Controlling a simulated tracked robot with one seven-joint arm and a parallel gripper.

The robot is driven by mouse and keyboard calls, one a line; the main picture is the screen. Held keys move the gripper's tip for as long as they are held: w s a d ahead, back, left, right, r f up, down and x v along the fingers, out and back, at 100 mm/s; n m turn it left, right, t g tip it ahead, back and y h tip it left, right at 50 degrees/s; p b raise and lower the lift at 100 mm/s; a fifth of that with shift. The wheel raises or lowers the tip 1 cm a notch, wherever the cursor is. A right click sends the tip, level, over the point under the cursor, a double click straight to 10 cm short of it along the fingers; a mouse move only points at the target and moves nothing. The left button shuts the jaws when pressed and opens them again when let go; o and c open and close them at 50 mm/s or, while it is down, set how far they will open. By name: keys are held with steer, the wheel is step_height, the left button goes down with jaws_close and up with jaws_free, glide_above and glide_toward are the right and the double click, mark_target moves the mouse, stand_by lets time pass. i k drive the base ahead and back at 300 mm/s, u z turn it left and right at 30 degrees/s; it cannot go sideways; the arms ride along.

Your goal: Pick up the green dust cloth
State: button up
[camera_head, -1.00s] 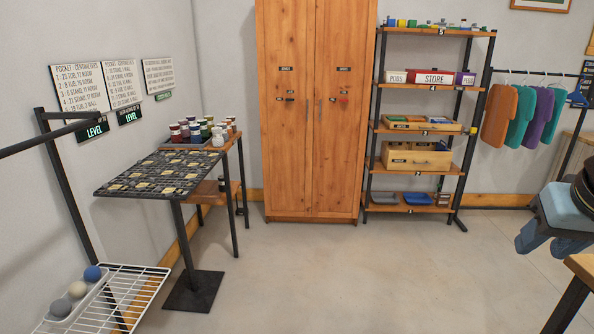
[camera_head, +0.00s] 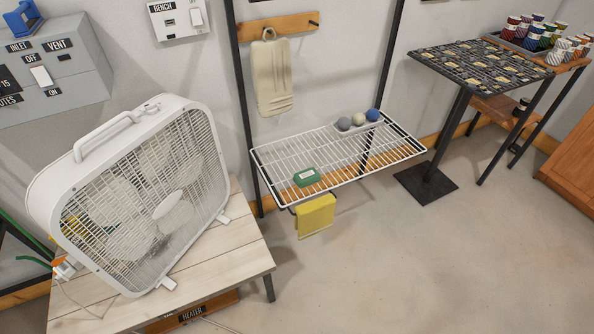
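No clearly recognisable green dust cloth shows in the head view. A small green item (camera_head: 305,176) with a pale patch on top lies on the white wire rack (camera_head: 275,153), near its front edge. I cannot tell whether it is a folded cloth or a small box. A yellow cloth or sponge-like piece (camera_head: 316,216) hangs at the rack's front edge, just below the green item. My gripper is not in view.
A box fan (camera_head: 110,205) stands on a wooden bench (camera_head: 240,245) left of the rack. Several balls sit at the rack's back. Floor (camera_head: 400,260) in front is clear.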

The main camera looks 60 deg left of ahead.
mark_target(304, 178)
steer(key=z, duration=0.3)
steer(key=i, duration=0.1)
steer(key=u, duration=2.6)
steer(key=i, duration=1)
steer(key=z, duration=0.15)
steer(key=k, duration=0.8)
steer(key=u, duration=0.2)
steer(key=i, duration=0.45)
